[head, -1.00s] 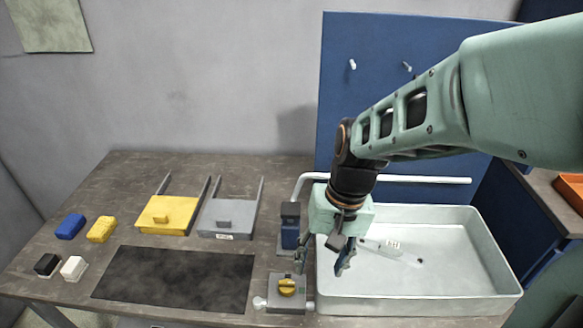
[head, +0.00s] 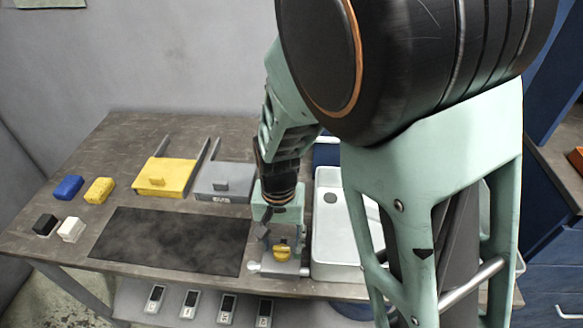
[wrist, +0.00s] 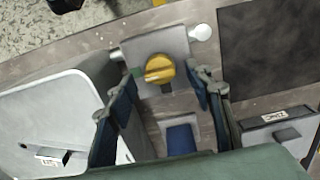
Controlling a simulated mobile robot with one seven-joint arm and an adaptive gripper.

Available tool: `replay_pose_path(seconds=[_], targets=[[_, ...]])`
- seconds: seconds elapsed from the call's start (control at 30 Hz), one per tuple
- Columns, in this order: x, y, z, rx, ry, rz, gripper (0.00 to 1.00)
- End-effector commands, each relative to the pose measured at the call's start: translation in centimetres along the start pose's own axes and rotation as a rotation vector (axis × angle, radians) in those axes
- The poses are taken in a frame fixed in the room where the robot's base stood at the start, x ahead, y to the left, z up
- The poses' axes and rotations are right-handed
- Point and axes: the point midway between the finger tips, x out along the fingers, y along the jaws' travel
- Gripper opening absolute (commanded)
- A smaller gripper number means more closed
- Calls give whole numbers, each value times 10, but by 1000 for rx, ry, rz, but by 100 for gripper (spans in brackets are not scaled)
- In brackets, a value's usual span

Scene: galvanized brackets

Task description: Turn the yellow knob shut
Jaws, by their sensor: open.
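The yellow knob (head: 282,253) sits on a grey valve block (head: 262,267) at the table's front edge, left of the white tray. In the wrist view the knob (wrist: 159,69) shows a raised grip bar lying nearly level across its face, and a small green mark is beside it. My gripper (head: 276,238) is just behind and above the knob in the head view. In the wrist view its fingers (wrist: 163,92) are spread apart, with the knob between and beyond their tips. Nothing is held, and I see no clear contact with the knob.
The white tray (head: 323,262) stands close on the right, partly hidden by my arm. A black mat (head: 170,240) lies left. Yellow (head: 166,178) and grey (head: 225,182) sliding plates are behind it. A blue block (wrist: 181,138) shows near the gripper.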

Motion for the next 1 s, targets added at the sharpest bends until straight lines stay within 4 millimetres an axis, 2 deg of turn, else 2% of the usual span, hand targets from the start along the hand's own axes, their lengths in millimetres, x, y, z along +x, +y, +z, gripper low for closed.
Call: replay_pose_path(seconds=[0.03, 0.2, 0.53, 0.9, 1.0], targets=[[8, 0, 1, 2, -3, 2, 47], [22, 0, 0, 1, -1, 0, 47], [24, 0, 0, 0, 0, -1, 47], [24, 0, 0, 0, 0, -1, 8], [24, 0, 0, -1, 0, -1, 5]])
